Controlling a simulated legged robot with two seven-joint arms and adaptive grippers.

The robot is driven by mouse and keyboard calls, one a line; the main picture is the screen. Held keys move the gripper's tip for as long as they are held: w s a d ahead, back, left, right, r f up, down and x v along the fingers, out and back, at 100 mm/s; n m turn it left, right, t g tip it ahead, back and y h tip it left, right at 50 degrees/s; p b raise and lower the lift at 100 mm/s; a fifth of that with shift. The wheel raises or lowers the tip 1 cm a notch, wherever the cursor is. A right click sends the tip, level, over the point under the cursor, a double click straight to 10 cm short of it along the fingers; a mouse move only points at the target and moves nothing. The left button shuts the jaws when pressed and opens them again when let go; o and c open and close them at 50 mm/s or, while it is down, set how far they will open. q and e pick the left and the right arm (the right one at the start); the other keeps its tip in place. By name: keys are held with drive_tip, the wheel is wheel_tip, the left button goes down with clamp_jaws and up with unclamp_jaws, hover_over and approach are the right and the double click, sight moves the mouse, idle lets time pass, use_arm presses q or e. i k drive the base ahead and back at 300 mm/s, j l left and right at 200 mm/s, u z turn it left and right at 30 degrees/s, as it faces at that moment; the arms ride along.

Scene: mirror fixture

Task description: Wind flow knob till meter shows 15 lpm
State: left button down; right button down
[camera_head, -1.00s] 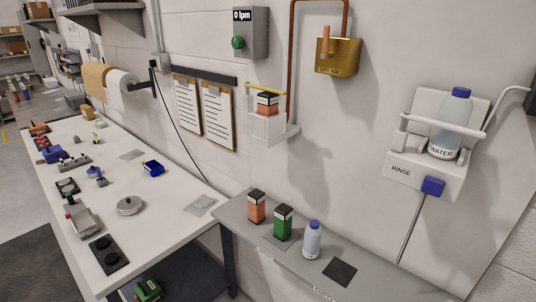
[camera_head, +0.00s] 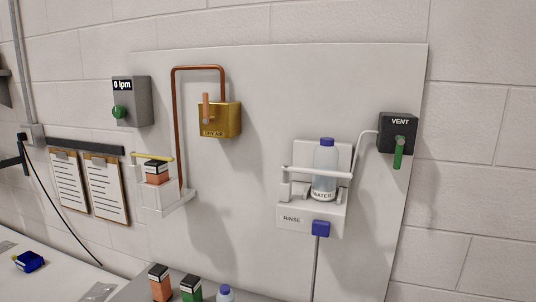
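A grey meter box (camera_head: 138,102) is fixed on the wall panel at the upper left. Its black display (camera_head: 123,85) reads "0 lpm". A round green knob (camera_head: 118,112) sits on the front of the box, below the display. A brass box labelled "DRY AIR" (camera_head: 222,122) with an orange-brown lever (camera_head: 206,108) is to the right of it, with a copper pipe (camera_head: 173,120) running beside it. Neither of my grippers is in view.
A black "VENT" box (camera_head: 398,130) with a green handle (camera_head: 399,153) is at the right. A water bottle (camera_head: 325,170) stands in the white RINSE holder (camera_head: 340,217). An orange-and-black bottle (camera_head: 156,172) sits on a small white shelf. Bottles stand on a grey bench below.

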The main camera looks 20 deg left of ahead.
sight(119, 112)
drive_tip(key=u, duration=1.45)
